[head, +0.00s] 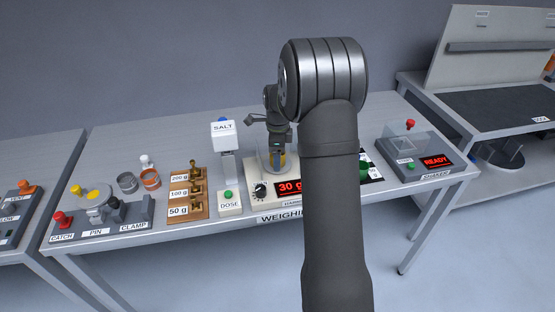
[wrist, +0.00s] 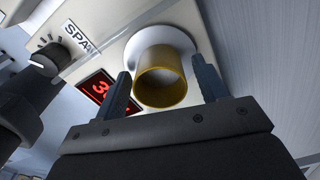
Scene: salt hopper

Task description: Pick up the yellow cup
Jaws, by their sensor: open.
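The yellow cup (wrist: 160,88) stands on the round white pan (wrist: 143,42) of the weighing scale in the wrist view. My gripper (wrist: 164,80) is open, with one finger on each side of the cup. I cannot tell whether either finger touches it. The scale's red display (head: 289,187) reads 30 g.
The salt dispenser (head: 225,165) stands just left of the scale. A wooden weight rack (head: 187,194) and two small cups are further left. A shaker with a clear cover (head: 408,140) stands at right.

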